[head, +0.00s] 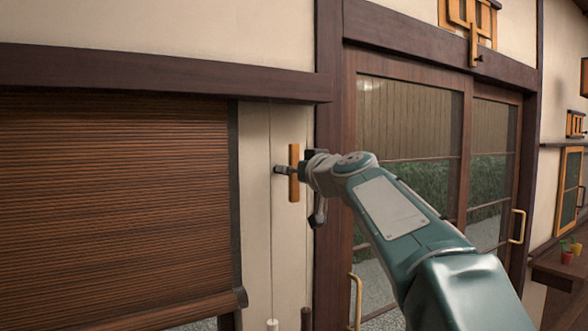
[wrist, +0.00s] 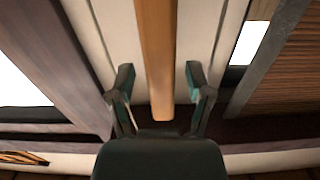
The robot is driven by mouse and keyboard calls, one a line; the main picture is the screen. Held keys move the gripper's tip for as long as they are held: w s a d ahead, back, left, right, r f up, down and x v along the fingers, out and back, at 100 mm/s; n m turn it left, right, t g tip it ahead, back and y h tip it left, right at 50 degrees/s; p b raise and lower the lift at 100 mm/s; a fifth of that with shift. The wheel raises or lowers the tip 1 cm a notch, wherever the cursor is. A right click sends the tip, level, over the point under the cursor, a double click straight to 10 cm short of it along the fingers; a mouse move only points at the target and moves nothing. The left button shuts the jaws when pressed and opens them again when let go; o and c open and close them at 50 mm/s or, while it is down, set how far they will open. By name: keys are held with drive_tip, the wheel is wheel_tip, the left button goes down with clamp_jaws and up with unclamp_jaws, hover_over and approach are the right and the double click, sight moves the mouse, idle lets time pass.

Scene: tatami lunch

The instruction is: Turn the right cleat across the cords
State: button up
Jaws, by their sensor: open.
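The right cleat is an upright orange wooden bar (head: 294,188) on the pale wall strip between the blind and the door frame. In the head view my gripper (head: 302,172) is at the bar, and my wrist hides part of its right side. In the wrist view the bar (wrist: 156,45) runs between the two fingers of my open gripper (wrist: 158,80), with a gap on each side. Thin vertical lines (head: 271,225) left of the bar may be cords or panel seams; I cannot tell.
A brown slatted blind (head: 120,200) hangs at the left. A dark door frame (head: 328,120) and sliding glass doors (head: 410,120) stand at the right. A pale knob (head: 272,324) and a dark knob (head: 306,318) show below the cleat.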

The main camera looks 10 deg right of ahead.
clamp_jaws()
drive_tip(key=shift+m, duration=0.3)
drive_tip(key=m, duration=0.3)
drive_tip(key=shift+d+m, duration=0.15)
drive_tip(key=shift+m, duration=0.15)
drive_tip(key=m, duration=0.4)
drive_tip(key=shift+w+d+f+m, duration=0.1)
drive_tip(key=shift+d+f+m, duration=0.1)
drive_tip(key=shift+m, duration=0.1)
drive_tip(key=shift+w+d+f+m, duration=0.1)
drive_tip(key=shift+f+m, duration=0.1)
drive_tip(key=shift+m, duration=1.3)
drive_tip(key=shift+s+f+m, duration=0.1)
drive_tip(key=shift+f+m, duration=0.05)
drive_tip(key=shift+m, duration=1.35)
drive_tip(key=shift+w+d+f+m, duration=0.1)
drive_tip(key=shift+f+m, duration=0.1)
drive_tip(key=shift+m, duration=1.3)
drive_tip(key=shift+f, duration=0.1)
